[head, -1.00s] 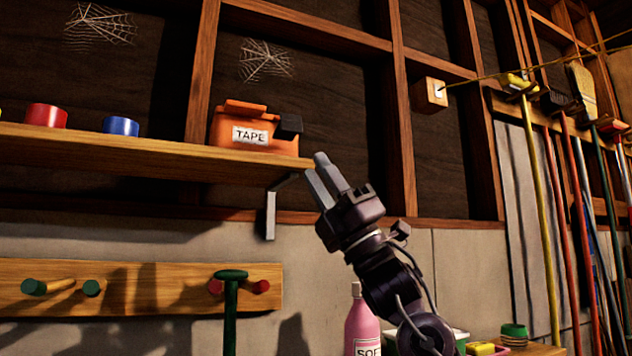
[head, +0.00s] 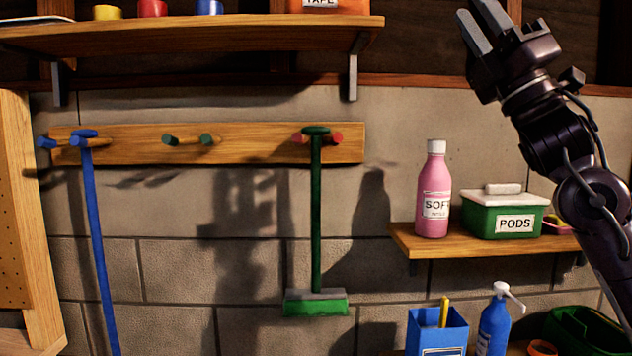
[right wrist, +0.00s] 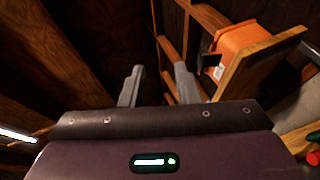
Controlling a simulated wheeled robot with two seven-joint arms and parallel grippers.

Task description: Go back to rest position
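My right gripper (head: 480,22) is raised at the upper right of the head view, its fingers pointing up and to the left. It is to the right of the upper shelf and above the lower shelf, touching neither. In the right wrist view the two fingers (right wrist: 157,78) stand apart with nothing between them. My left gripper is in neither view.
The upper shelf (head: 240,36) holds tape rolls and an orange tape box (right wrist: 242,40). A peg rail (head: 250,147) carries a blue-handled tool (head: 95,235) and a green brush (head: 316,300). The lower shelf (head: 430,246) holds a pink bottle (head: 434,190) and a green pods box (head: 500,213).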

